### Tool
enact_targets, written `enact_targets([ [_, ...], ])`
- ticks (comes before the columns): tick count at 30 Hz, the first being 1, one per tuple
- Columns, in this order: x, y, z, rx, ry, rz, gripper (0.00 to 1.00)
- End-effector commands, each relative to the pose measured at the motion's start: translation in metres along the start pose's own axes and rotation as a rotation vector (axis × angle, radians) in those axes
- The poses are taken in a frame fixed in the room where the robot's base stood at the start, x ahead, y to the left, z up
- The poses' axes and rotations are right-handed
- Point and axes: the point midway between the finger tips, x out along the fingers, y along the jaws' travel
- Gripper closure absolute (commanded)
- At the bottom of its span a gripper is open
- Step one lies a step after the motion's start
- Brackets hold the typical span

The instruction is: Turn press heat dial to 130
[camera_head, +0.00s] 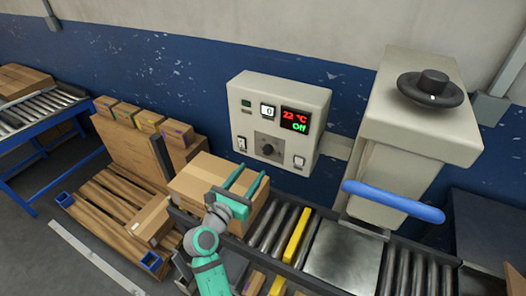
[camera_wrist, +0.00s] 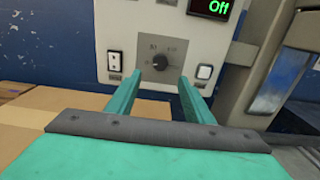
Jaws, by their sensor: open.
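A small black dial (camera_head: 267,150) sits low in the middle of the beige control box (camera_head: 238,105) on the wall. In the wrist view the dial (camera_wrist: 160,61) is on a grey plate with a printed scale too small to read surely. The box's display (camera_head: 295,119) reads 22 °C in red and Off in green. My gripper (camera_head: 249,178) is open and empty, pointing at the box. In the wrist view its fingertips (camera_wrist: 160,82) are spread either side of and just below the dial, apart from it.
The press (camera_head: 410,130) with a black top knob (camera_head: 432,87) and blue handle (camera_head: 392,201) stands right of the box. Switches (camera_head: 299,161) flank the dial.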

Motion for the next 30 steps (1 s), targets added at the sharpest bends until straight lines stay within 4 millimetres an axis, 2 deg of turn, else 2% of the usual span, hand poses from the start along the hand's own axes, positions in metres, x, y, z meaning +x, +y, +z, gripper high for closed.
enact_targets([
  [15, 0.083, -0.001, 0.001, 0.001, 0.0, -0.001, 0.53],
  [21, 0.098, -0.001, 0.0, 0.001, 0.0, -0.001, 0.53],
  [30, 0.101, -0.001, 0.0, 0.001, 0.0, 0.0, 0.53],
])
